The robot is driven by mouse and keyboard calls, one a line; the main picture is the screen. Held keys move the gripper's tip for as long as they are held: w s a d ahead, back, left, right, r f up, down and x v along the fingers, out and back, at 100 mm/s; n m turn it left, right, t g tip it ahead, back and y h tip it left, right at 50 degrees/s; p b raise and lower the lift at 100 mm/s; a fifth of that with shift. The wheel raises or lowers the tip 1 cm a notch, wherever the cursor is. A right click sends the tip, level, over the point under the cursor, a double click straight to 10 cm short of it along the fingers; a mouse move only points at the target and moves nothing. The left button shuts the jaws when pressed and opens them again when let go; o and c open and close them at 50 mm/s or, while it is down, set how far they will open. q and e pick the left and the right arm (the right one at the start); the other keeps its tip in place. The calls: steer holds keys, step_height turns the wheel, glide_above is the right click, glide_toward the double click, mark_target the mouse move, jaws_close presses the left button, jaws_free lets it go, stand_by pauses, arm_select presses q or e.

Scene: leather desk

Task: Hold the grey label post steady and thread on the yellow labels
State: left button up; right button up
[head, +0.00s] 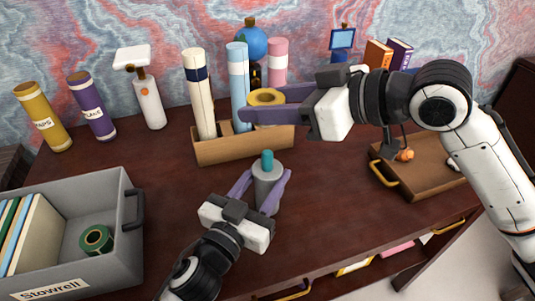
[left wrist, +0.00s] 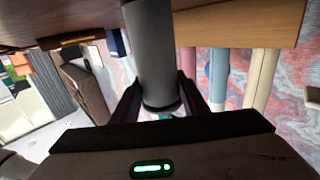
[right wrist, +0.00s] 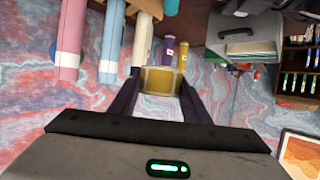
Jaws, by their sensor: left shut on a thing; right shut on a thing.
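The grey label post (head: 267,184) stands upright on the desk with a teal tip (head: 267,158) at its top. My left gripper (head: 268,177) is shut on the post, with one finger on each side of it. The grey post also fills the middle of the left wrist view (left wrist: 153,55). The yellow labels (head: 266,96), a roll, are in my right gripper (head: 257,106), which is shut on them. The right wrist view also shows the yellow roll (right wrist: 162,80) between the fingers. The roll is apart from the post, higher and farther back.
A wooden box (head: 243,145) with upright tubes stands behind the post. A grey bin (head: 125,225) with folders and a green roll (head: 96,240) is at left. A wooden tray (head: 415,185) lies at right. Open drawers show below the desk's front edge.

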steer(key=n+g+y, duration=0.1)
glide_above(272, 155)
steer(key=f, duration=0.4)
steer(key=shift+w+a+f, duration=0.15)
steer(key=shift+a+f, duration=0.1)
steer(key=shift+f, duration=0.1)
steer(key=shift+f, duration=0.15)
steer(key=shift+f, duration=2.95)
steer(key=o, duration=1.2)
steer(key=v, duration=1.2)
